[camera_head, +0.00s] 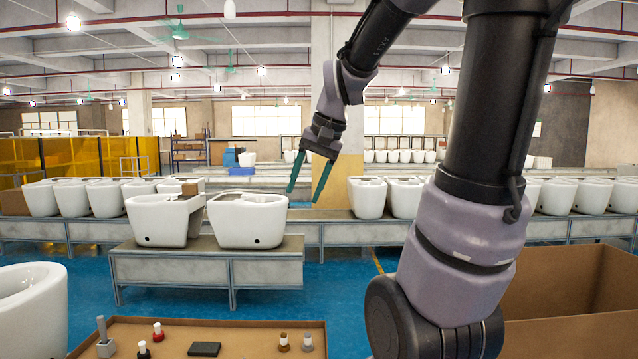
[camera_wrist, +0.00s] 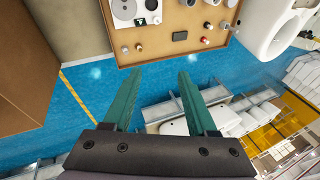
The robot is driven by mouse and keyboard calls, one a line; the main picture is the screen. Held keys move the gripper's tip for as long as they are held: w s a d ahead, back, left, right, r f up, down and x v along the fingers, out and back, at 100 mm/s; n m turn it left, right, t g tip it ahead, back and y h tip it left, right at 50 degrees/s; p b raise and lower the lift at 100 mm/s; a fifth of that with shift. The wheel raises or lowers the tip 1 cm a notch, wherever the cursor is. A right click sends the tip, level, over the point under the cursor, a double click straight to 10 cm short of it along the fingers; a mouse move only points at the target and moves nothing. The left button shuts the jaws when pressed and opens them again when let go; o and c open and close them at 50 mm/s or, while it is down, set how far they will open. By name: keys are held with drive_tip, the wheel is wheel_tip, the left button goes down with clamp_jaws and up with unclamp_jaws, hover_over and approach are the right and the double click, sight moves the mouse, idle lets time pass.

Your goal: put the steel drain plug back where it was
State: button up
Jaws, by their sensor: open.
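My gripper (camera_head: 307,190) is open and empty, held high above the floor with its green fingers apart; its fingers also show in the wrist view (camera_wrist: 161,82). A small grey metallic piece (camera_head: 307,342) stands near the right edge of the brown tray (camera_head: 230,326); it may be the steel drain plug, but it is too small to be sure. It seems to show in the wrist view (camera_wrist: 125,48) too, beside a brown-topped piece (camera_wrist: 139,45). The gripper is well apart from the tray and touches nothing.
White toilets (camera_head: 247,220) stand on a bench behind. A large cardboard box (camera_head: 570,330) is at right. Blue floor lies between.

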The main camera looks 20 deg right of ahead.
drive_tip(key=s+r+n+t, duration=0.2)
drive_tip(key=s+t, duration=0.1)
drive_tip(key=s, duration=0.6)
drive_tip(key=shift+s+a+h, duration=0.2)
drive_tip(key=shift+a+h, duration=0.1)
drive_tip(key=shift+a, duration=0.15)
idle(0.6)
